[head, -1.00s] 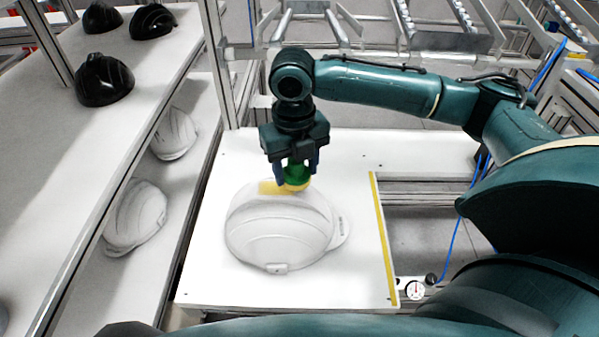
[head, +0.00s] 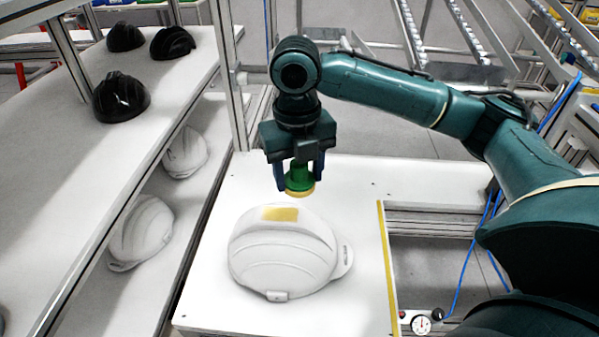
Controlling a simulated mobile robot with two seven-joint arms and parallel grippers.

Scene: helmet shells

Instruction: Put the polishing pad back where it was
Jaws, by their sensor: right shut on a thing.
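The polishing pad (head: 299,182) has a green grip on top and a yellow underside. My right gripper (head: 300,178) is shut on its green part and holds it upright above the far side of the white helmet shell (head: 282,258). The pad looks apart from the shell, with a small gap in the picture. The shell lies on the white worktable (head: 350,200) and has a yellow patch (head: 280,214) near its top. My left gripper is not in view.
A white shelf rack (head: 110,175) stands at the left, with black helmets (head: 121,97) on top and white helmets (head: 142,230) below. A yellow strip (head: 388,265) runs along the worktable's right edge. A dial gauge (head: 421,324) is at the lower right. The table's back right is clear.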

